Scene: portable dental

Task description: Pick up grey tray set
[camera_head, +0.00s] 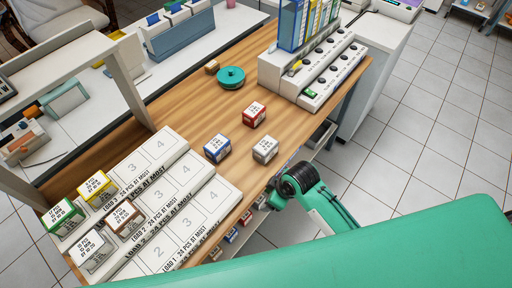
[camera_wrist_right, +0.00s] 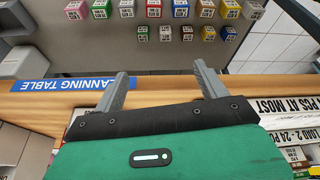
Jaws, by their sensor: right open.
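A grey-white tray set box (camera_head: 265,149) with a printed top sits on the wooden table near its front edge, beside a blue box (camera_head: 217,148) and a red box (camera_head: 254,114). My right arm reaches in at the table's front edge in the head view; its fingers are hidden there. My left gripper is not in view.
White numbered loading racks (camera_head: 185,190) hold green (camera_head: 63,214), yellow (camera_head: 96,187), brown (camera_head: 123,215) and white (camera_head: 90,248) boxes at left. A white device with knobs (camera_head: 320,75) and a teal round object (camera_head: 231,77) stand farther back.

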